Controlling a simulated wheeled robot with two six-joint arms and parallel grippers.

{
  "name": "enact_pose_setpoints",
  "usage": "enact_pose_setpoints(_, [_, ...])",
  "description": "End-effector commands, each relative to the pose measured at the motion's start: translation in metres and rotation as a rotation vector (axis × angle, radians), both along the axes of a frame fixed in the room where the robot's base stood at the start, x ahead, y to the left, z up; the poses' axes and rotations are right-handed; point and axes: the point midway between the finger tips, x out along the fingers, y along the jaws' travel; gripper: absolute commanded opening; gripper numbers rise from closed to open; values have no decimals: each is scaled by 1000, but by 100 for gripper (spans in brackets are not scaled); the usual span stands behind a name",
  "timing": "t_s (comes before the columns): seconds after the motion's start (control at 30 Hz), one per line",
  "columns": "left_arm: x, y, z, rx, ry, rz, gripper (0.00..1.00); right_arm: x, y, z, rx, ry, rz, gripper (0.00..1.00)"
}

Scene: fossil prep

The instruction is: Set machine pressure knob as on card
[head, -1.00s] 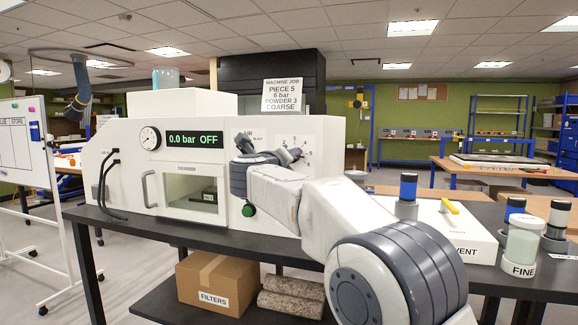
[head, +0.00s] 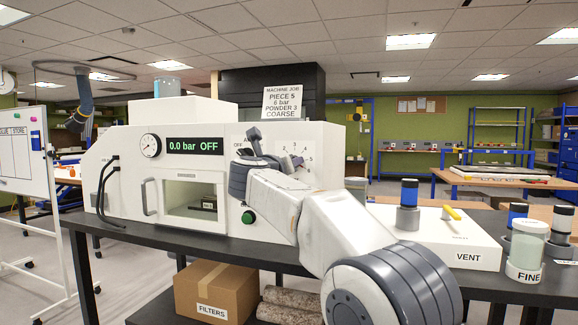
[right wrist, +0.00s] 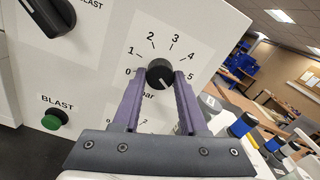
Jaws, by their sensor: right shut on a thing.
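The machine (head: 110,168) is a white cabinet with a green-lit display (head: 195,145) reading "0.0 bar OFF" and a round gauge (head: 150,145). The card (head: 291,103) on top reads "MACHINE JOB, PIECE 5, 6 bar, POWDER 3, COARSE". In the right wrist view the black pressure knob (right wrist: 159,71) sits in a scale with 0 to 5 visible and "bar" below. Its white mark points to the lower right. My right gripper (right wrist: 158,78) is shut on the knob, one finger on each side. The lower part of the scale is hidden by the fingers. My left gripper is not in view.
A black selector knob (right wrist: 48,14) and a green BLAST button (right wrist: 54,119) are left of the knob. A second dial is mostly hidden below. A VENT box (head: 452,240) with a yellow lever and a FINE jar (head: 526,250) stand at the right of the bench.

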Motion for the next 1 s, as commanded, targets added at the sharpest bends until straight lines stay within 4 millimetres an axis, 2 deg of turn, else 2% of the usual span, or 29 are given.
enact_pose_setpoints(0.2, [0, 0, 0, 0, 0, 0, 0, 0, 1, -4, 2, 6, 1, 0])
enact_pose_setpoints(0.23, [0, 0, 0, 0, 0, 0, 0, 0, 1, -3, 2, 6, 1, 50])
enact_pose_setpoints(0.3, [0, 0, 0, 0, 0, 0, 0, 0, 1, -3, 1, 6, 1, 72])
enact_pose_setpoints(0.67, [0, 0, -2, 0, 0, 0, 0, -3, 2, -1, 0, 2, 2, 72])
enact_pose_setpoints(0.77, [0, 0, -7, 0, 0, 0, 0, -14, 5, -2, 0, 2, 2, 72])
enact_pose_setpoints(1.0, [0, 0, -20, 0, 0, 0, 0, -59, 21, -3, 1, 2, 6, 72])
